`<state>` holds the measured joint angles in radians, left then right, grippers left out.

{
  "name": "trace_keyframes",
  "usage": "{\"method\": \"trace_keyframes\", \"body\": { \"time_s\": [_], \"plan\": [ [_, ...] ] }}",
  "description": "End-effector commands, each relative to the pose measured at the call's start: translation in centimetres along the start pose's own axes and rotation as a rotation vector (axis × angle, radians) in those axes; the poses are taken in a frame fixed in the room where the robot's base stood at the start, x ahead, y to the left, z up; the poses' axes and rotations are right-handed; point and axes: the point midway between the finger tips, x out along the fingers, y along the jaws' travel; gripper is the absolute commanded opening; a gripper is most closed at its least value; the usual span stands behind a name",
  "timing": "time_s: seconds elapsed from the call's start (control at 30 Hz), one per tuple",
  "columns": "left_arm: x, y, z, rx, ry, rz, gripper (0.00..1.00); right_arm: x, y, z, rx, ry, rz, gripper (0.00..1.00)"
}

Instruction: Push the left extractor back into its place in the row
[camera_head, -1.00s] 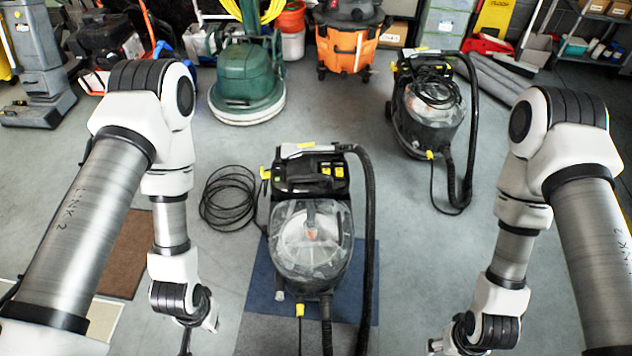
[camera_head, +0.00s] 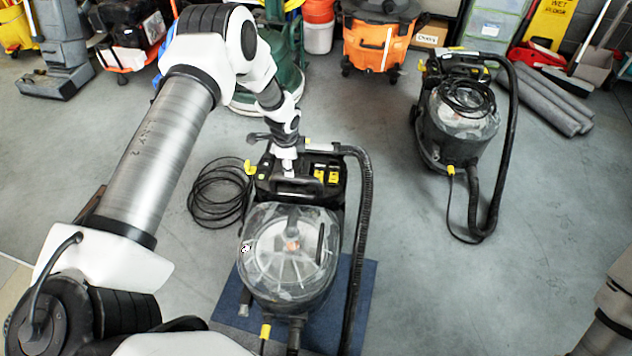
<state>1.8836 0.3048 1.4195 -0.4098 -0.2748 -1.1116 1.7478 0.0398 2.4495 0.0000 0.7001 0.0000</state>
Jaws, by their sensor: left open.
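The left extractor (camera_head: 290,252) is a black machine with a clear domed tank, yellow catches and a thick black hose on its right side. It stands upright, partly on a blue mat (camera_head: 228,307). My left arm reaches over from the left, and my left gripper (camera_head: 286,168) is open at the extractor's black top, by its handle. I cannot tell whether it touches. The fingertips are small and partly hidden there. The right extractor (camera_head: 460,118) stands farther back and to the right, nobody holding it. My right gripper is out of view; only part of my right arm shows at lower right.
A coiled black cable (camera_head: 219,193) lies on the floor left of the left extractor. The grey floor between the two extractors is mostly clear.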

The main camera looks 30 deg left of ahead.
Motion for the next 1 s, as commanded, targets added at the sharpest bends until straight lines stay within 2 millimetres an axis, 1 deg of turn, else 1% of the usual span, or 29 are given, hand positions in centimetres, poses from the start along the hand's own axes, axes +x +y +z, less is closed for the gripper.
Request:
{"method": "trace_keyframes", "body": {
  "time_s": [0.07,0.3,0.4,0.5,0.7,0.73,0.77,0.8,0.87,1.0],
  "plan": [
    [0.7,0.0,0.0,-0.001,0.000,0.001,0.51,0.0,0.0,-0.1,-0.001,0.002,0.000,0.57],
    [5.4,0.2,-0.1,-0.002,0.000,0.002,0.51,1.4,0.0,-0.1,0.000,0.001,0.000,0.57],
    [6.7,0.1,-0.1,-0.002,0.000,0.001,0.51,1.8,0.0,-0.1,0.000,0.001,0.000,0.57],
    [7.3,0.1,-0.1,-0.001,0.001,0.001,0.51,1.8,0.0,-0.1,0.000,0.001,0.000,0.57],
    [7.3,0.1,-0.1,-0.001,0.001,0.001,0.51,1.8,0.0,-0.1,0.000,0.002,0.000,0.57],
    [7.3,0.1,-0.1,-0.001,0.001,0.001,0.47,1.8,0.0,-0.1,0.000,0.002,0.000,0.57],
    [7.3,0.1,-0.1,-0.001,0.001,0.001,0.37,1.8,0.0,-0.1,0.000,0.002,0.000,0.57],
    [7.3,0.1,-0.1,-0.001,0.001,0.001,0.23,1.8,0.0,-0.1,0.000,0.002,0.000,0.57],
    [7.3,0.1,-0.1,-0.001,0.001,0.001,0.01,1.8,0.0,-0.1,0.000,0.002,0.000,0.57],
    [7.3,0.1,-0.1,-0.002,0.001,0.001,0.00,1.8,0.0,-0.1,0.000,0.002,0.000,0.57]
  ]
}}
